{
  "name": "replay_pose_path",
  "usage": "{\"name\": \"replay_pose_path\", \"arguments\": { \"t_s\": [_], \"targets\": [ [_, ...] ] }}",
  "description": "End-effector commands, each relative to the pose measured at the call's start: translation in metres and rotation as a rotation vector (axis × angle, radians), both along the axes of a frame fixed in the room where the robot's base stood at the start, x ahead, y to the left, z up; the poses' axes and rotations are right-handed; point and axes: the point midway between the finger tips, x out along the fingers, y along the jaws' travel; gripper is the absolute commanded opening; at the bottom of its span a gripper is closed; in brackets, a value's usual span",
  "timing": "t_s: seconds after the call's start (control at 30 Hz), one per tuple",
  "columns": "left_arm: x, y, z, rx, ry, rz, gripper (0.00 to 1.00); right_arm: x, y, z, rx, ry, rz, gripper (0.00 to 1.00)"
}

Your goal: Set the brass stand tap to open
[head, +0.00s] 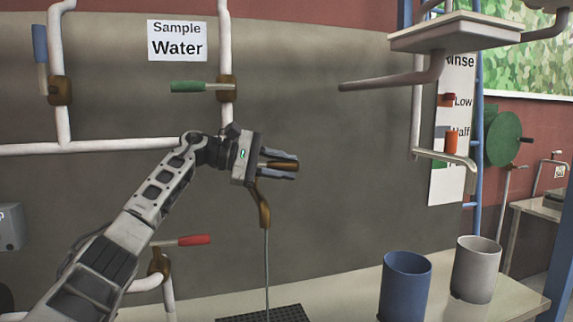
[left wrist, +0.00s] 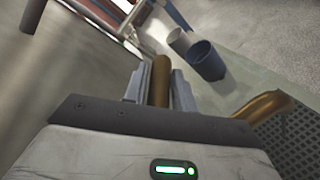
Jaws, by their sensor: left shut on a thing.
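In the left wrist view the lever (left wrist: 161,82) lies between the two fingers (left wrist: 160,88). The curved brass spout (left wrist: 265,105) shows there at the right, over the grate. The tap's upper body is hidden behind my gripper. My right gripper is not in view.
A blue cup (head: 404,288) and a grey cup (head: 475,270) stand on the counter at the right. The dark drain grate (head: 290,313) lies below the tap. Wall pipes carry a green lever (head: 188,87), a red lever (head: 194,240) and a blue lever (head: 40,44).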

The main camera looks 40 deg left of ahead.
Motion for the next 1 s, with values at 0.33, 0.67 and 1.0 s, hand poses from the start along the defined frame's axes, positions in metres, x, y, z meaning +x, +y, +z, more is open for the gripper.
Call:
{"name": "replay_pose_path", "arguments": {
  "t_s": [0.33, 0.67, 1.0],
  "targets": [
    [0.000, 0.000, 0.000, 0.001, 0.001, 0.000, 0.35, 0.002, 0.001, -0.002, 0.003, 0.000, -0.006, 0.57],
    [0.000, 0.000, 0.000, 0.000, 0.000, 0.001, 0.49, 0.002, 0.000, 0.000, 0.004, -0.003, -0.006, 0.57],
    [-0.009, -0.007, 0.045, 0.004, -0.010, 0.000, 0.49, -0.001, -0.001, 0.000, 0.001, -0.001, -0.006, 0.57]
  ]
}}
